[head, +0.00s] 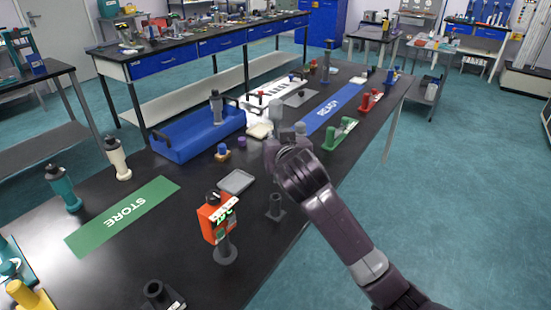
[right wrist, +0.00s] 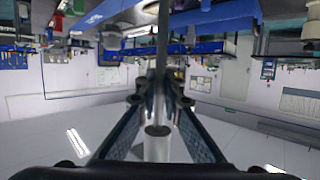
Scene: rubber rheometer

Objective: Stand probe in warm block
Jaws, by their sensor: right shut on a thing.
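My right gripper (head: 283,147) is over the near right side of the black table, seen from behind with its fingertips mostly hidden. In the right wrist view its fingers (right wrist: 158,110) are closed around a pale cylinder with a dark end (right wrist: 157,140), apparently the probe. A thin grey rod (right wrist: 162,40) runs in line with it toward the table side of that upside-down view. I cannot tell which object is the warm block. My left gripper is not in view.
A blue tray (head: 180,143) holds a grey bottle (head: 216,107). A green STORE mat (head: 122,215), a blue READY mat (head: 345,97), a flat grey dish (head: 236,182) and a dark holder (head: 275,207) lie around. Green (head: 340,134) and red (head: 369,101) stands line the right edge.

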